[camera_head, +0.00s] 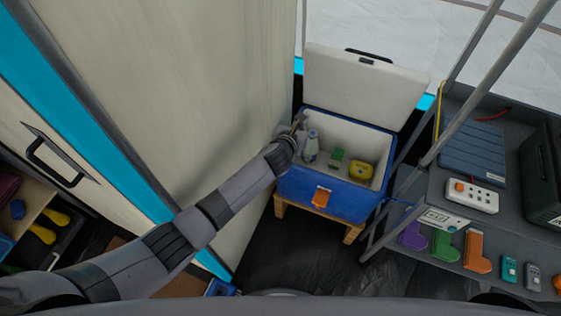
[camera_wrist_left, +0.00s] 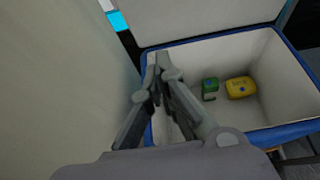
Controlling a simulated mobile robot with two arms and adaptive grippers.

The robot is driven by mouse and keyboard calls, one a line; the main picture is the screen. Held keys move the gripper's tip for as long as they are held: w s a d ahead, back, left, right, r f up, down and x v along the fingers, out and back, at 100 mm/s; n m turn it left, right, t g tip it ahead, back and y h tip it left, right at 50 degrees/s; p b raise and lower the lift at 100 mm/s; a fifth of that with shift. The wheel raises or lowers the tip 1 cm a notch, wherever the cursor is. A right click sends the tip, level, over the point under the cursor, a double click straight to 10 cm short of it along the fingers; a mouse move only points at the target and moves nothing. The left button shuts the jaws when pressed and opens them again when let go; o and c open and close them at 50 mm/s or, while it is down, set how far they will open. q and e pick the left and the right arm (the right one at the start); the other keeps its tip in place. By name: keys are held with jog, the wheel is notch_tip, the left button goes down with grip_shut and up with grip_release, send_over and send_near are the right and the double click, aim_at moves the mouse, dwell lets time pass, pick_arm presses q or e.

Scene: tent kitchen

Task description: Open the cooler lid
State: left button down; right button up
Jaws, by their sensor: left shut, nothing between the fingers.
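The blue cooler (camera_head: 325,190) stands on a wooden stand, and its white lid (camera_head: 365,85) is raised and leans back, open. An orange latch (camera_head: 321,198) is on its front. Inside are a clear bottle (camera_head: 310,146), a green carton (camera_head: 337,158) and a yellow container (camera_head: 361,170). My left gripper (camera_head: 299,122) is at the cooler's left end, close to the rim, shut and empty. In the left wrist view the left gripper (camera_wrist_left: 161,62) overlaps the cooler's left side, and the lid (camera_wrist_left: 190,15) rises behind it. My right gripper is not in view.
A pale cabinet wall (camera_head: 200,90) stands close on the left of my arm. Dark floor is clear in front of the cooler.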

pick_arm(q)
jog(key=s+a+f, duration=0.2)
jog(key=s+a, duration=0.1)
jog(key=s, duration=0.5)
jog(key=shift+a+f, duration=0.25)
jog(key=shift+f, duration=0.1)
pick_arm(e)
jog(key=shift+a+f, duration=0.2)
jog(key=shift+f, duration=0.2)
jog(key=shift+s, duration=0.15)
